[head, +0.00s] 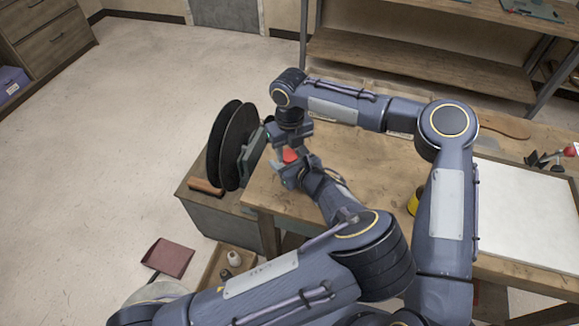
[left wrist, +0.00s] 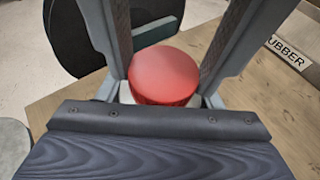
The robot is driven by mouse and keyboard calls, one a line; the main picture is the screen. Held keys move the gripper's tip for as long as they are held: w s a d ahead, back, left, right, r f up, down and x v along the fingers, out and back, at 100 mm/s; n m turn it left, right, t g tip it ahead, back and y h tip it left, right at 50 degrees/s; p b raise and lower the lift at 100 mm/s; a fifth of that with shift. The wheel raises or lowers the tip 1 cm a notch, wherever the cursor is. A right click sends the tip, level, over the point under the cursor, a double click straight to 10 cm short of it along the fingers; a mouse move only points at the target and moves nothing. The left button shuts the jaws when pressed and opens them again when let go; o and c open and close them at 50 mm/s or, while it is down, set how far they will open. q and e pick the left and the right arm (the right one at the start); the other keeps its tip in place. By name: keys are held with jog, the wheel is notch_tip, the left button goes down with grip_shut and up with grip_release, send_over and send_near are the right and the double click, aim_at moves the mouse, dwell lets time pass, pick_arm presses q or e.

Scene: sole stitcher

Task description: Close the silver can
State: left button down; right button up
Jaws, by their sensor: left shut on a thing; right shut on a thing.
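A round red lid (head: 290,156) shows between my two grippers near the table's left end. It is large in the left wrist view (left wrist: 163,76). My right gripper (head: 287,147) reaches down from above, and two grey fingers stand either side of the lid, shut on it. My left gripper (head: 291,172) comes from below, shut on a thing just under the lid. That thing is taken to be the silver can; its body is almost wholly hidden by the lid and fingers. Whether the lid touches the can cannot be told.
A machine with two large black discs (head: 230,142) stands left of the wooden table (head: 385,180). A white board (head: 525,215) lies at the right, with a red-topped tool (head: 570,150) behind. A yellow object (head: 413,202) is partly hidden by my right arm. Shelves (head: 430,65) stand behind.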

pick_arm(q)
jog(key=shift+f, duration=0.15)
pick_arm(e)
jog(key=m, duration=0.3)
jog(key=o, duration=1.1)
jog(key=shift+r, duration=2.3)
jog(key=shift+c, duration=0.4)
